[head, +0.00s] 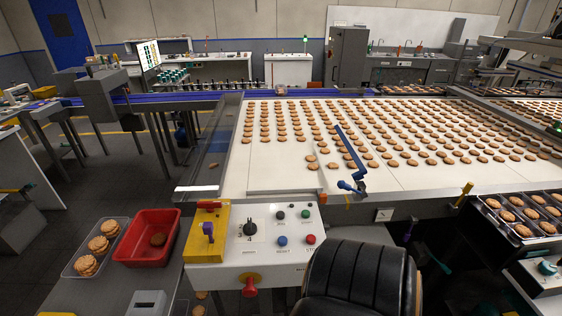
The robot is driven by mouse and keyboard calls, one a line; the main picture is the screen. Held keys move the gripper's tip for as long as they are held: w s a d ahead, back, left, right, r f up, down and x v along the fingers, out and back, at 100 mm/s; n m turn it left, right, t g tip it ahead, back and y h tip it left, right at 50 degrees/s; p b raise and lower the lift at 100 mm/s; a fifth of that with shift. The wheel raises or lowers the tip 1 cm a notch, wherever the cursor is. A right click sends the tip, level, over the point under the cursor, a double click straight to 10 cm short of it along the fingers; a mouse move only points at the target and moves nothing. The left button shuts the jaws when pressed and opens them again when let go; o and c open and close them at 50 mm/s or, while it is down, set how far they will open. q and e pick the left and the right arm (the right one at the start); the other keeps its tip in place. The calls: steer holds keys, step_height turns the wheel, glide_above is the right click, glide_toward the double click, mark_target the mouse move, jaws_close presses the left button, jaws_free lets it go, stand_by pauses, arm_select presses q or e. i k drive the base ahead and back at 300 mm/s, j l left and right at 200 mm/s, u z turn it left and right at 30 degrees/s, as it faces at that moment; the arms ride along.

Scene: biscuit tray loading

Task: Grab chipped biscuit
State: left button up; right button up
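Many round brown biscuits (325,126) lie in rows on the wide white conveyor belt (285,178). A few biscuits (311,158) lie near the belt's front edge, left of a blue angled arm (350,155). At this size I cannot tell which biscuit is chipped. Neither of my grippers shows in the head view.
A clear tub (70,268) with stacked biscuits stands left of the red bin. A control panel (265,238) with buttons and a red knob stands before the belt. Dark trays of biscuits (490,205) sit at the right. A black rounded part (360,282) fills the bottom centre.

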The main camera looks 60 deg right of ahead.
mark_target(331, 165)
steer(key=z, duration=2.5)
steer(key=i+l+u, duration=0.1)
steer(key=u, duration=0.55)
steer(key=i+l+u, duration=0.1)
steer(key=l, duration=0.3)
steer(key=i+l+u, duration=0.15)
steer(key=l, duration=0.25)
steer(key=i+l+u, duration=0.1)
steer(key=l, duration=0.35)
steer(key=i+l+u, duration=0.15)
steer(key=l, duration=0.25)
steer(key=i+l+u, duration=0.1)
steer(key=l, duration=0.35)
